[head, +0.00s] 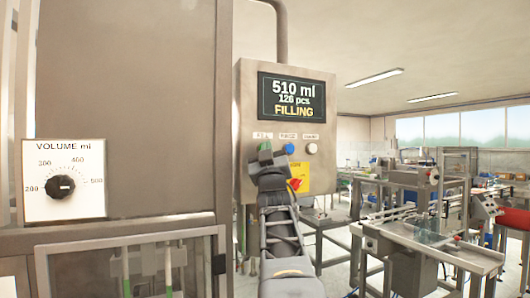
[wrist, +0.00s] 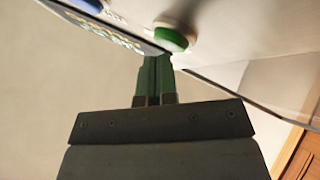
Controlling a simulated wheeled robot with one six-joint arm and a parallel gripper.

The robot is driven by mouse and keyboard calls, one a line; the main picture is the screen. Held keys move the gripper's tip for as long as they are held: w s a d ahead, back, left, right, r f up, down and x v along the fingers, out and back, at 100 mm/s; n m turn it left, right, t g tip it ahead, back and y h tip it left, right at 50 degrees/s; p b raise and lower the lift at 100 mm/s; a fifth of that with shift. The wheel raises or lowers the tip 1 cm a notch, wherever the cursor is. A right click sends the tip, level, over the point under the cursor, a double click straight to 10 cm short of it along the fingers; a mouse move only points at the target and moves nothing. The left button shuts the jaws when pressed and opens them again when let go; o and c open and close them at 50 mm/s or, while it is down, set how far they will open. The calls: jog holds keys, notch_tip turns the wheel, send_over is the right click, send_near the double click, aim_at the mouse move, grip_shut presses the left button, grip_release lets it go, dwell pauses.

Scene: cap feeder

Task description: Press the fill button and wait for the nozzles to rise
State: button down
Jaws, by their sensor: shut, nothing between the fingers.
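The control panel (head: 328,80) carries a screen (head: 291,97) reading "510 ml", "126 pcs" and "FILLING". Below it is a row of buttons. In the wrist view, a green button (wrist: 168,40) with a pale rim shows close to the fingertips of my shut gripper (wrist: 157,58). I cannot tell whether they touch it. The fingers are empty. I cannot make out the nozzles clearly in either view.
To the right of my gripper are a blue button (head: 288,149) and a white button (head: 311,148). A red switch (head: 295,184) sits below. A volume dial (head: 60,187) is at left. Machines on a steel table (head: 430,240) stand at right.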

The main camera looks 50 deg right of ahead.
jog(key=shift+s+a, duration=0.25)
jog(key=shift+s, duration=0.25)
jog(key=shift+s+a+b, duration=0.3)
jog(key=shift+s+b, duration=0.25)
jog(key=shift+s, duration=0.2)
jog(key=shift+s+a+b, duration=0.3)
jog(key=shift+s+b, duration=0.2)
jog(key=shift+s, duration=0.3)
jog(key=shift+s+a+b, duration=0.3)
jog(key=shift+s+b, duration=0.25)
jog(key=shift+s, duration=0.2)
jog(key=shift+f, duration=0.1)
